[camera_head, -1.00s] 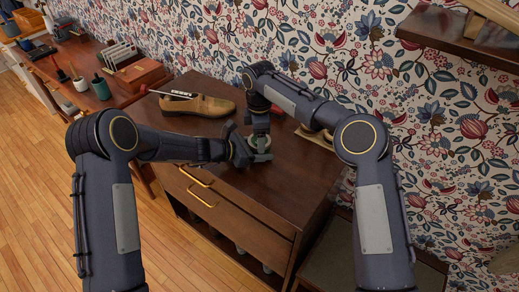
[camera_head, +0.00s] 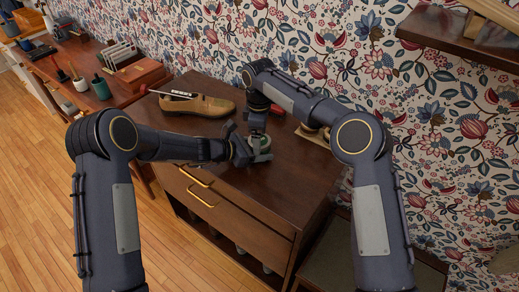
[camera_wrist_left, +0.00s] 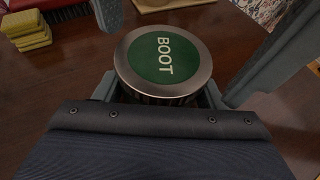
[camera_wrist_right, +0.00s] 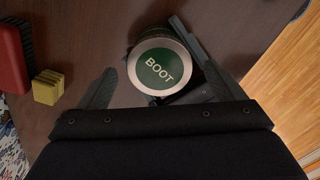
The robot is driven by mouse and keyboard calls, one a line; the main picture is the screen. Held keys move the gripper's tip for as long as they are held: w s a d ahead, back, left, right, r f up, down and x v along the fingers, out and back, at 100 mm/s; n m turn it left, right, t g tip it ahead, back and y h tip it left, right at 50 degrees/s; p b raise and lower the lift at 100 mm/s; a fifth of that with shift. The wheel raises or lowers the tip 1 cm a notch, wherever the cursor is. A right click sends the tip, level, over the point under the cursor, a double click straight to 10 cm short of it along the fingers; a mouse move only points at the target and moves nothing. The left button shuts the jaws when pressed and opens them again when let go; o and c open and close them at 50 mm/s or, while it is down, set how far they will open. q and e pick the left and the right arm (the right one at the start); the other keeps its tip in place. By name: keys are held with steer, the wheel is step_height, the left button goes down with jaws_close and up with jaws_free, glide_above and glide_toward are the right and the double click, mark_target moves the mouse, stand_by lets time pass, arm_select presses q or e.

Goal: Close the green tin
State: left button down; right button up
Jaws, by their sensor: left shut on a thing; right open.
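The green tin has a lid with a silver rim and a green face marked BOOT, seen in the left wrist view (camera_wrist_left: 164,55) and right wrist view (camera_wrist_right: 160,66). The lid lies on top of the tin; I cannot tell whether it is pressed fully down. In the head view the tin (camera_head: 262,143) is small and partly hidden by my grippers. My left gripper (camera_head: 243,151) is shut around the tin's side, low on the cabinet top. My right gripper (camera_wrist_right: 160,82) is open and empty above the lid, its fingers apart on either side and clear of it.
Yellow blocks (camera_wrist_right: 48,87) and a red brush (camera_wrist_right: 12,62) lie behind the tin. The patterned wall stands close behind.

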steer(key=shift+r, duration=1.9)
steer(key=shift+c, duration=0.2)
step_height(320, 180, up, 2)
steer(key=shift+a+r+n, duration=0.1)
steer(key=shift+r+n, duration=0.1)
steer(key=shift+n, duration=0.9)
steer(key=shift+r+n, duration=0.55)
steer(key=shift+n, duration=0.05)
steer(key=shift+f, duration=4)
